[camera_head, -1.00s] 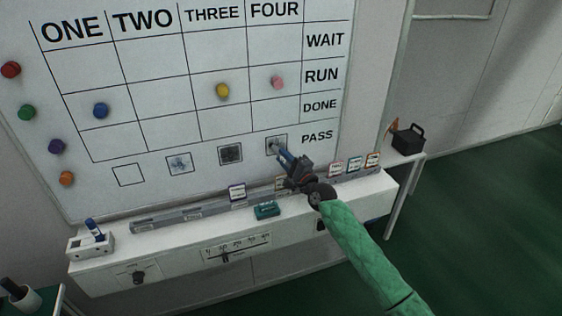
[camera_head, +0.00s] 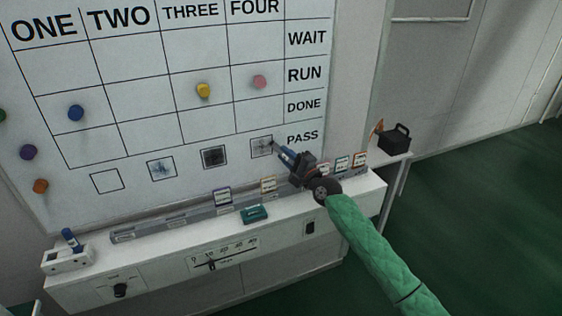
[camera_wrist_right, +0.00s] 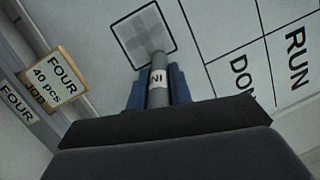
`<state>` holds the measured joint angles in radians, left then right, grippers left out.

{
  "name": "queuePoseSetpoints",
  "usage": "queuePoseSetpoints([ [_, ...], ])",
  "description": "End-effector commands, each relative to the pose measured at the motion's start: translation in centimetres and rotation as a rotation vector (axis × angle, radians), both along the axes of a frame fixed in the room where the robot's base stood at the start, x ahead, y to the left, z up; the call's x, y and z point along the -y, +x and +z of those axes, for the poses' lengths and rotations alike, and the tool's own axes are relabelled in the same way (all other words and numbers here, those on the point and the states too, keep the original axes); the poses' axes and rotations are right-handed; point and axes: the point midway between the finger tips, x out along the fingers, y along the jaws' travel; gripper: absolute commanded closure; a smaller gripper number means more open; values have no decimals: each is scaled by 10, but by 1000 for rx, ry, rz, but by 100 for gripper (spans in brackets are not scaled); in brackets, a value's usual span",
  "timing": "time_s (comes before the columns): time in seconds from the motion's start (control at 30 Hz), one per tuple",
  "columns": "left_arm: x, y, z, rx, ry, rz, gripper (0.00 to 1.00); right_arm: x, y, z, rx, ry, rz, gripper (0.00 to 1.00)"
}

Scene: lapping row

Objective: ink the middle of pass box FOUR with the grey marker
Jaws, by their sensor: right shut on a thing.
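Pass box FOUR (camera_head: 257,149) is the rightmost square in the pass row of the whiteboard, with grey shading inside it. It also shows in the right wrist view (camera_wrist_right: 135,30), with a patchy grey fill. My right gripper (camera_head: 284,153) is shut on the grey marker (camera_wrist_right: 157,88), its blue fingers on either side of the barrel. The marker points at the board, and its end overlaps the lower right part of the box in the wrist view. I cannot tell whether the tip touches the board. My left gripper is not in view.
Pass box THREE (camera_head: 214,158) is dark, box TWO (camera_head: 160,168) has grey marks, and box ONE (camera_head: 107,181) is blank. Below, a ledge holds small cards, a teal block (camera_head: 255,214) and a white holder (camera_head: 68,260) with a blue marker. A black box (camera_head: 396,139) stands at right.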

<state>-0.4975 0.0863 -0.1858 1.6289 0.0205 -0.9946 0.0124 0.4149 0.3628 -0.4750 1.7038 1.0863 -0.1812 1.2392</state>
Motion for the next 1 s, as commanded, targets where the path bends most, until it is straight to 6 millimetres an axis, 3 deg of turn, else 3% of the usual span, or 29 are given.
queuePoseSetpoints([
  [0.37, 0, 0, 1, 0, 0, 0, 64, 3, -1, 1, -1, -1, 0, 100],
  [1.0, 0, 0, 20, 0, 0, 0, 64, 18, -49, 1, -1, -1, 0, 100],
])
